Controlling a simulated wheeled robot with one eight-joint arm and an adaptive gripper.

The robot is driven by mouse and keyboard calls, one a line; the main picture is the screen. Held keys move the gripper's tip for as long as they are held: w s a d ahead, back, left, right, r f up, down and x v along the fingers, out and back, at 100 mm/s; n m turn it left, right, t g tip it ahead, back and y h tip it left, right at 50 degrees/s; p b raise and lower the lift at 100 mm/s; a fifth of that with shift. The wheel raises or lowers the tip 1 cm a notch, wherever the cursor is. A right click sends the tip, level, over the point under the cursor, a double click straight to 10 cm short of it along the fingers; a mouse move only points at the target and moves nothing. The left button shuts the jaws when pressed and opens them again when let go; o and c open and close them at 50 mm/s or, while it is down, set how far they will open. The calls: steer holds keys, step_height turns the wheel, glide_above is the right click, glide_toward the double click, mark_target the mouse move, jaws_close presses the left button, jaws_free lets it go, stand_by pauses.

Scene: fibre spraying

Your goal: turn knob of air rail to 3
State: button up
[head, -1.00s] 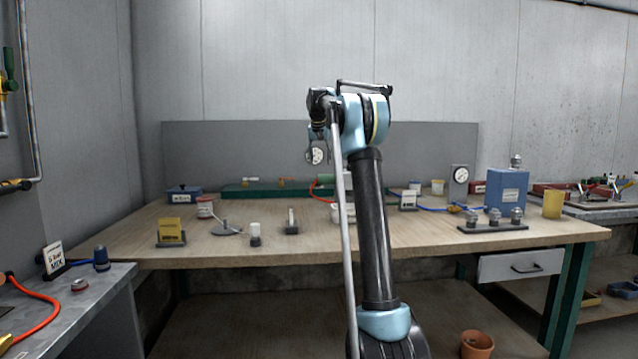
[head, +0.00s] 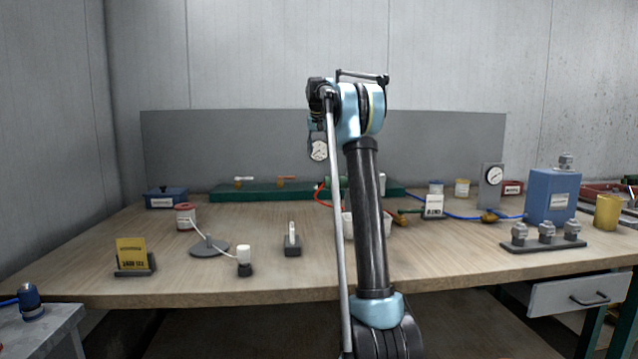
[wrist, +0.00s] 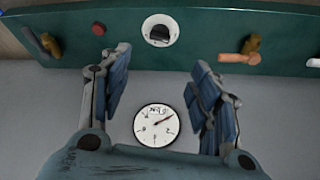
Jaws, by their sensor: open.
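The dark green air rail (head: 225,193) lies along the back of the table, and it crosses the top of the wrist view (wrist: 205,62). A black knob in a white round collar (wrist: 160,31) shows on it in the wrist view, between a yellow lever (wrist: 50,45) and an orange lever (wrist: 238,57).
My arm hides part of the rail in the head view. A white-handled item (head: 292,240), a grey disc stand (head: 208,246) and a yellow card (head: 131,253) stand on the table. A blue box (head: 552,196) and second gauge (head: 492,187) are right. The middle front is clear.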

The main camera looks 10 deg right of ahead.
mark_target(322, 186)
steer(key=x, duration=1.7)
steer(key=shift+w, duration=0.2)
steer(key=shift+d, duration=0.1)
steer(key=c, duration=1)
